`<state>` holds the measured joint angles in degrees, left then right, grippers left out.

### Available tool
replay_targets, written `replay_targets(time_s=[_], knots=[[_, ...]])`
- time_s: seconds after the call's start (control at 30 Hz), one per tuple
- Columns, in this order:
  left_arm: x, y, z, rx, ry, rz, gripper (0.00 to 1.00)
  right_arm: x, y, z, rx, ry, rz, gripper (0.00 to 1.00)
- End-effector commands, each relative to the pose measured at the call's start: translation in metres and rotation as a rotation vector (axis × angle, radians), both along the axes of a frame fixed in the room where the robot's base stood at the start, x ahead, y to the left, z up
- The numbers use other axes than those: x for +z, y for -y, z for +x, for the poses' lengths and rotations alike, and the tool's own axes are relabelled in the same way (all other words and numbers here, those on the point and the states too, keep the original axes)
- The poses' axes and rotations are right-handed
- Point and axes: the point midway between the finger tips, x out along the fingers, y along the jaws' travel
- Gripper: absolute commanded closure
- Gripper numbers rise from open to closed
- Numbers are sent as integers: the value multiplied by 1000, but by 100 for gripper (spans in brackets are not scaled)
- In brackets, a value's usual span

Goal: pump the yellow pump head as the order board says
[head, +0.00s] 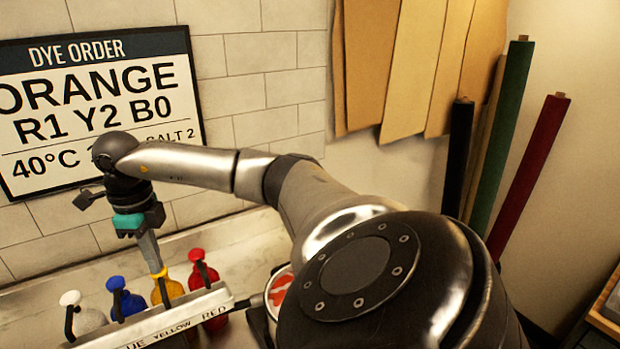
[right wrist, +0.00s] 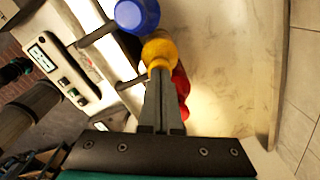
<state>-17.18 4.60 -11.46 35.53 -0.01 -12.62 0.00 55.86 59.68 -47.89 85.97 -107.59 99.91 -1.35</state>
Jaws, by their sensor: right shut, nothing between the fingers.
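The order board (head: 100,105) on the wall reads "DYE ORDER, ORANGE, R1 Y2 B0, 40°C"; my right arm partly covers its lower line, which ends in "SALT 2". The yellow pump head (head: 160,272) tops a yellow bottle (head: 169,292) between the blue and red ones. My right gripper (head: 156,270) is shut and empty, pointing down with its fingertips at the yellow pump head. In the right wrist view the fingertips (right wrist: 160,76) overlap the yellow pump head (right wrist: 159,50); I cannot tell whether they press on it. My left gripper is in neither view.
Blue (head: 116,284), red (head: 196,256) and white (head: 70,298) pump heads stand in the same row, close beside the yellow one. A labelled white rail (head: 150,325) runs in front. In the right wrist view a panel with a small display (right wrist: 42,58) lies at left.

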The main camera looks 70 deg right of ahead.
Motion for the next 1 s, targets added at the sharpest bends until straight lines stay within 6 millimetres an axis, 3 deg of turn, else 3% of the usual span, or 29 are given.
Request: replay_targets(time_s=[0.37,1.0], knots=[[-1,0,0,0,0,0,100,-6,-1,-2,1,-9,0,100],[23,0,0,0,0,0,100,25,-1,-1,1,-5,0,100]])
